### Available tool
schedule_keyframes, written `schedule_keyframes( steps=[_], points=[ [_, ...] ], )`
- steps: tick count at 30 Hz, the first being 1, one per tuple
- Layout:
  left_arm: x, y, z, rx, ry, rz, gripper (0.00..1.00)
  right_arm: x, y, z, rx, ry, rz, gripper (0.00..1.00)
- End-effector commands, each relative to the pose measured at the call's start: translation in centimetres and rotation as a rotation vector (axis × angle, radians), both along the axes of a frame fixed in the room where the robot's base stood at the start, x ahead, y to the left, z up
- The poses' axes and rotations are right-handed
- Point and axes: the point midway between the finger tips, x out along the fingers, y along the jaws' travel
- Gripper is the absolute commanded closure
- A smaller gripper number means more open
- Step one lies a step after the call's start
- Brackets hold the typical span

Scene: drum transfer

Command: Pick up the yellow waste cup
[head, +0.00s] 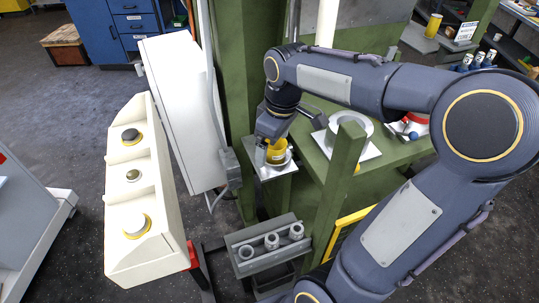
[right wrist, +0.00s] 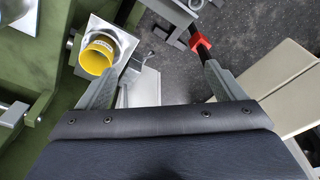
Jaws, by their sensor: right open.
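The yellow waste cup (head: 278,154) stands on a small metal plate on the side of the green machine, partly hidden by my right gripper in the head view. In the right wrist view the cup (right wrist: 97,56) shows at upper left, open end visible, with a pale label inside or on its rim. My right gripper (head: 266,146) is right at the cup in the head view. In the right wrist view its jaws (right wrist: 165,75) are spread wide, and the cup lies beside the left finger, not between the fingers. Whether they touch I cannot tell. My left gripper is not in view.
A cream control box (head: 140,190) with buttons stands left. A grey holder (head: 262,246) with metal cylinders sits below the cup. A green post (head: 340,180) and a metal ring (head: 362,126) are to the right. Another yellow cylinder (head: 433,26) stands far back right.

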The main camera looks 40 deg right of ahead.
Motion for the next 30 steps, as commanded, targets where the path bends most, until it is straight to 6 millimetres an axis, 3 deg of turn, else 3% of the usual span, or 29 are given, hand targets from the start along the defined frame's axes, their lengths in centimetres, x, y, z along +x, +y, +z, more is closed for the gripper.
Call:
schedule_keyframes(
  steps=[9,15,21,30],
  points=[
    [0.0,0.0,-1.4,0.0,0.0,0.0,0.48,9.2,-5.6,-5.8,-0.21,0.237,0.294,0.11],
    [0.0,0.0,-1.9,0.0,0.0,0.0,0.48,13.0,-7.9,-9.5,-0.301,0.376,0.442,0.11],
    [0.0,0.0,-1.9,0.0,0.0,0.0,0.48,14.1,-8.7,-11.1,-0.331,0.431,0.497,0.11],
    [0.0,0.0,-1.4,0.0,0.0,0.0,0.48,13.5,-9.8,-13.9,-0.33,0.432,0.498,0.11]
  ],
)
